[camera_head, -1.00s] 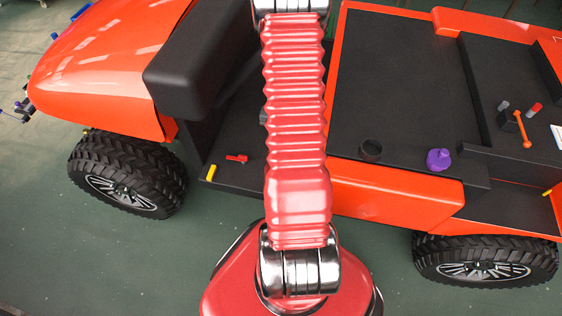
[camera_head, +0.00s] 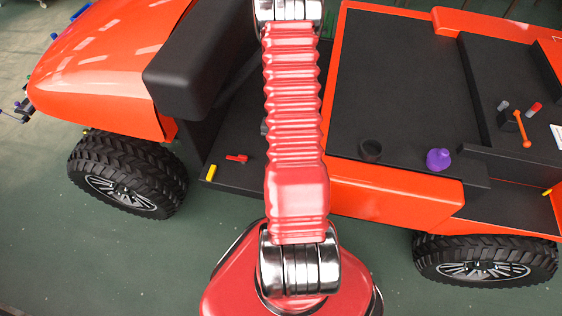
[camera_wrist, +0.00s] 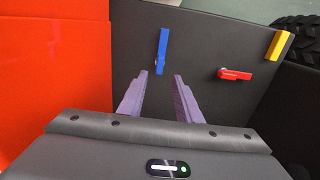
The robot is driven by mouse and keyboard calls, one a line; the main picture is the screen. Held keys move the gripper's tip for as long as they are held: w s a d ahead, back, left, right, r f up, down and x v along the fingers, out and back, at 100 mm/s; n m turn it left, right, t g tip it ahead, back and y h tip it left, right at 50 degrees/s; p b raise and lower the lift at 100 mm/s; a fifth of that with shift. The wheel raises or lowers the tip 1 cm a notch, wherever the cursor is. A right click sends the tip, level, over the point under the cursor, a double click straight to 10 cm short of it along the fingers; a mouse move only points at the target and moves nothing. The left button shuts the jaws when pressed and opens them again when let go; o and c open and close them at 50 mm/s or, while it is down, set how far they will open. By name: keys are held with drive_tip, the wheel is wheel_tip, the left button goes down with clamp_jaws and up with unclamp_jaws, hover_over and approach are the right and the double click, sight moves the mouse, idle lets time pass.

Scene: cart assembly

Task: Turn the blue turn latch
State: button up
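The blue turn latch (camera_wrist: 162,46) is a narrow blue bar on the dark panel in the wrist view. It stands nearly upright in that picture. My gripper (camera_wrist: 160,75) has two purple fingers, which are open and apart. Their tips are at the lower end of the blue latch, which shows in line with the gap between them. I cannot tell whether they touch it or how deep they reach. In the head view my red arm covers the place where the blue latch and my gripper are.
A red latch (camera_wrist: 235,74) and a yellow block (camera_wrist: 279,45) are right of the blue latch. An orange panel (camera_wrist: 55,75) is at the left. In the head view, a purple knob (camera_head: 438,159) and black ring (camera_head: 370,150) sit on the cart's dark deck.

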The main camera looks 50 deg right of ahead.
drive_tip(key=shift+f, duration=4.25)
drive_tip(key=shift+c, duration=0.3)
clamp_jaws()
